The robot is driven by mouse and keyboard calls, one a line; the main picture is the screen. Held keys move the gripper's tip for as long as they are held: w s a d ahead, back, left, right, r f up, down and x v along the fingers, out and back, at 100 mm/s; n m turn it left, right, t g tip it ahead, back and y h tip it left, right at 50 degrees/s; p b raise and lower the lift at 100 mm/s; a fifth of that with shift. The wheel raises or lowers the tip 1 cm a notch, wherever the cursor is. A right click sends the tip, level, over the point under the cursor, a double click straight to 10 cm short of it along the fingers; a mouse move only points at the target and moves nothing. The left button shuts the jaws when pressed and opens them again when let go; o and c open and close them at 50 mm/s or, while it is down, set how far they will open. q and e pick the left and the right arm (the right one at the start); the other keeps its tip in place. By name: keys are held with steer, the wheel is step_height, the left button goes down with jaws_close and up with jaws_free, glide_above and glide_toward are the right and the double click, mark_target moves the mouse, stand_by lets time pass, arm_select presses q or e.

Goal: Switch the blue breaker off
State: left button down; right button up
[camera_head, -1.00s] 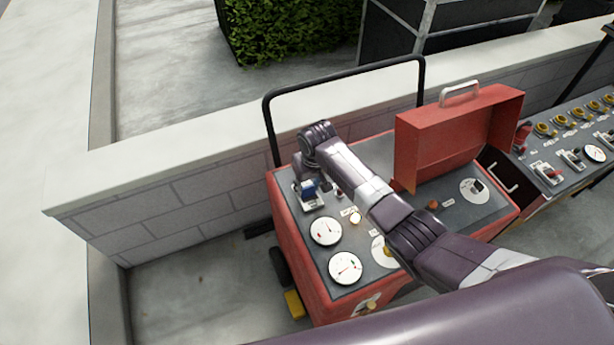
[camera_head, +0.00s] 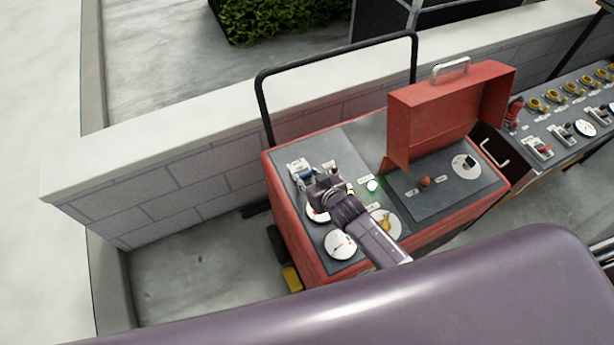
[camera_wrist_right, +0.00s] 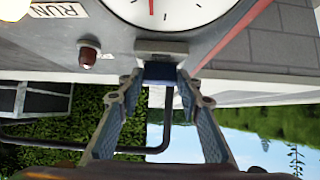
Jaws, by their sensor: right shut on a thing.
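The blue breaker (camera_head: 299,171) is at the far left corner of the red console's grey top in the head view. My right gripper (camera_head: 312,180) reaches it from the near side and partly covers it. In the right wrist view, the breaker's blue lever (camera_wrist_right: 160,72) sits between the two fingertips of my right gripper (camera_wrist_right: 157,78), which is shut on it. Whether the lever stands on or off cannot be told. My left gripper is not in view.
A black rail (camera_head: 335,57) and a low wall (camera_head: 200,185) stand behind. A second panel (camera_head: 570,125) is at right.

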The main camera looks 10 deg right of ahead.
steer(key=shift+s+f+t, duration=0.1)
steer(key=shift+t, duration=0.2)
stand_by(0.4)
steer(key=o, duration=1.2)
steer(key=shift+c, duration=0.2)
steer(key=shift+s, duration=0.1)
steer(key=v, duration=1.2)
steer(key=shift+d, duration=0.15)
